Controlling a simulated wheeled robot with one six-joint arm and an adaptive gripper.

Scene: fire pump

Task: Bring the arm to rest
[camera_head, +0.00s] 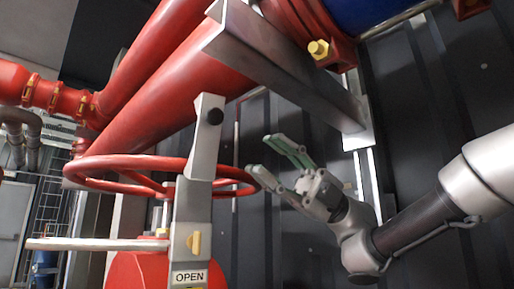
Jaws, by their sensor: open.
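My gripper (273,160) is open and empty, with two green-padded fingers pointing left. It is at the middle of the head view, just right of the rim of the red handwheel (115,164); I cannot tell whether a fingertip touches the rim. My arm (425,220) reaches in from the right edge and bends at the wrist.
A grey upright bracket (203,150) with an OPEN label (190,277) stands left of my gripper. Thick red pipes (165,100) and a metal beam (290,75) run above. A dark ribbed wall (430,100) lies behind my arm. A pale rod (90,244) juts left below the wheel.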

